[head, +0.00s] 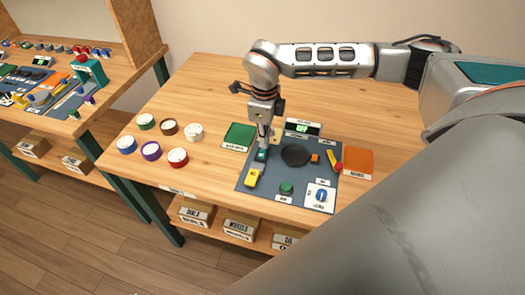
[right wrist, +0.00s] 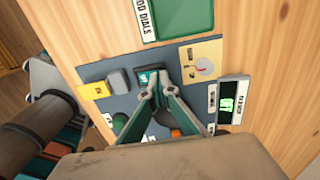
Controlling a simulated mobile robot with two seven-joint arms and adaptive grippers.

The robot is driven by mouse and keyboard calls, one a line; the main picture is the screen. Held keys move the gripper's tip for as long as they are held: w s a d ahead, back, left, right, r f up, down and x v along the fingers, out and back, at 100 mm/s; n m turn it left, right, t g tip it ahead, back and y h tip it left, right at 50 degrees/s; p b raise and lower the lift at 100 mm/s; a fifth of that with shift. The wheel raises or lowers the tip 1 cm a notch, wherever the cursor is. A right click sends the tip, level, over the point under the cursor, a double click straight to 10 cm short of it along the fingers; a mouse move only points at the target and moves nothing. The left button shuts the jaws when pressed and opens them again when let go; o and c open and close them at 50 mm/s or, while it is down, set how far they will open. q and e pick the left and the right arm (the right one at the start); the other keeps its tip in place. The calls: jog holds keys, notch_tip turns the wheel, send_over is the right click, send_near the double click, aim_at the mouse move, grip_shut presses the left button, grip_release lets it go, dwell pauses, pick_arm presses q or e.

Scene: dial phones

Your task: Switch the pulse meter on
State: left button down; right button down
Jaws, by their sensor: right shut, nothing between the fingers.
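A blue-grey panel (head: 262,189) lies on the wooden table. A small display with green text (head: 302,128) stands at its back edge and appears to read OFF; it also shows in the right wrist view (right wrist: 228,104). A teal rocker switch (right wrist: 148,77) in a dark frame sits on the panel, partly hidden by the fingers. My right gripper (right wrist: 160,92) is shut and empty, pointing down with its tips at or just above this switch; I cannot tell whether they touch. In the head view the right gripper (head: 264,146) covers most of the switch. My left gripper is not in view.
Around the switch are a yellow part (head: 252,177), a black disc (head: 295,155), a green button (head: 286,187) and a blue dial on white (head: 321,196). A green tray (head: 239,135) and an orange tray (head: 359,162) flank the panel. Several round dials (head: 151,151) stand left.

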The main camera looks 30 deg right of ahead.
jog(key=shift+f, duration=0.5)
jog(key=shift+r, duration=0.15)
notch_tip(320, 180, up, 4)
jog(key=p, duration=0.2)
jog(key=shift+f+p, duration=0.2)
jog(key=shift+p, duration=0.2)
jog(key=shift+r+p, duration=1.4)
jog(key=shift+r, duration=0.25)
jog(key=shift+f, duration=0.1)
